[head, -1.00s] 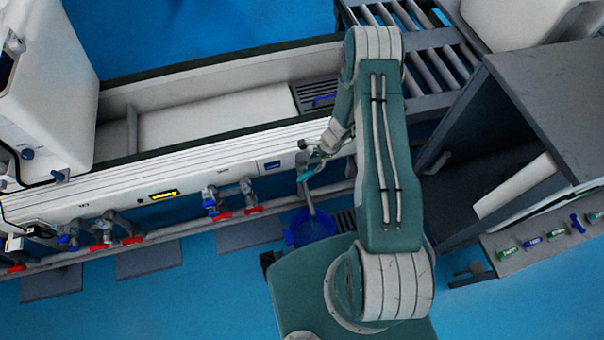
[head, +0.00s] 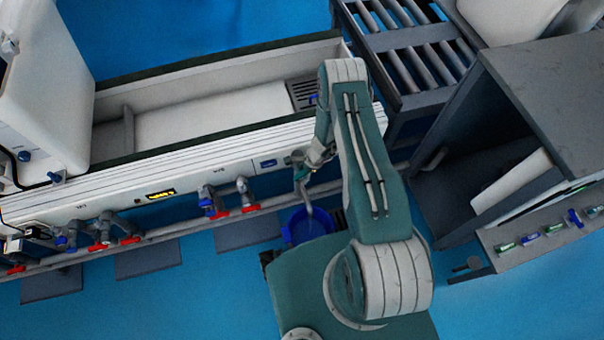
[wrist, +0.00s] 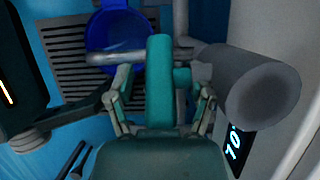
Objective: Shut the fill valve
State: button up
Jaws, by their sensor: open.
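Several pipe valves with red and blue handles line the white trough's front; one pair (head: 228,198) is left of my arm. I cannot tell which is the fill valve. My gripper (head: 318,160) is at the trough's right front, beside a grey fitting (head: 298,160) with a spout pipe. In the wrist view my gripper (wrist: 163,100) is open, its fingers spread either side of a teal bar I cannot identify. A grey pipe (wrist: 105,57) runs sideways just beyond it, and a thick grey cylinder (wrist: 262,92) is close on the right. Contact is unclear.
A blue bucket (head: 305,228) stands under the spout; it also shows in the wrist view (wrist: 112,35). A lit display (wrist: 235,145) is at the wrist view's lower right. A grey bench (head: 545,90) and roller rack (head: 425,50) stand right. Blue floor lies in front.

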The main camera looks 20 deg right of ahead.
jog(key=shift+a, duration=0.15)
grip_shut()
jog(key=shift+y, duration=0.3)
jog(key=y, duration=0.3)
jog(key=shift+s+f+y, duration=0.1)
jog(key=shift+y, duration=0.2)
jog(key=shift+a+y, duration=0.1)
jog(key=shift+y, duration=1.8)
grip_release()
jog(key=shift+a, duration=0.1)
